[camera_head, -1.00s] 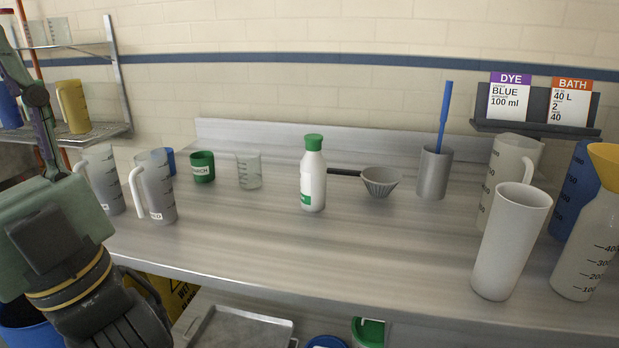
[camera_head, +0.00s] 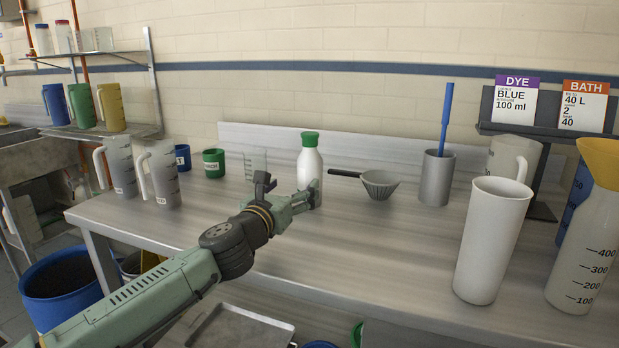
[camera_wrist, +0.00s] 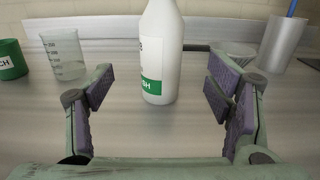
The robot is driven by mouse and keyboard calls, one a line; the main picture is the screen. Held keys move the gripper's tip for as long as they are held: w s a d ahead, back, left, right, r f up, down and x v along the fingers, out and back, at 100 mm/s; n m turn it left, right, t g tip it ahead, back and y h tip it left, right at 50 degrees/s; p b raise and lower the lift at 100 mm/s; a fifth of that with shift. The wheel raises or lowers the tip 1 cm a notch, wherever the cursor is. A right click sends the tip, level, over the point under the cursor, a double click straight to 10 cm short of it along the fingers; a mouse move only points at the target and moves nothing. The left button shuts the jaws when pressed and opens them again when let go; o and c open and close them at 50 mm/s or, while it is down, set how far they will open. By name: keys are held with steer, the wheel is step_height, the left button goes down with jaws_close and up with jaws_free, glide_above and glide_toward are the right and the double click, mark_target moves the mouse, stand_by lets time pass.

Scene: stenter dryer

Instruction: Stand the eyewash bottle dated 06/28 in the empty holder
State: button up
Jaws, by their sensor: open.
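A white bottle with a green cap (camera_head: 310,160) stands upright on the steel bench. In the wrist view the bottle (camera_wrist: 160,55) shows part of a green label, with its cap out of frame. No date can be read. My gripper (camera_head: 290,191) is open at the bottle. In the wrist view its fingers (camera_wrist: 160,92) are spread wide, with the bottle centred between them, apparently just beyond the tips and touching neither. I cannot make out an empty holder in these frames.
A clear beaker (camera_head: 255,164), a green cup (camera_head: 214,163) and grey jugs (camera_head: 165,175) stand left. A tall white jug (camera_head: 489,240) is at right front.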

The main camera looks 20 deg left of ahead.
mark_target(305, 178)
steer(key=w, duration=0.3)
steer(key=w+p, duration=0.1)
steer(key=w, duration=0.1)
steer(key=shift+w+a+f, duration=0.1)
steer(key=shift+w+f, duration=0.1)
steer(key=shift+f, duration=0.05)
steer(key=w, duration=0.1)
steer(key=w+p, duration=0.1)
steer(key=w, duration=0.2)
steer(key=shift+w+d+r+p, duration=0.15)
steer(key=shift+d+p, duration=0.2)
steer(key=shift+d, duration=0.05)
steer(key=shift+w, duration=0.5)
steer(key=shift+c, duration=0.5)
jaws_close()
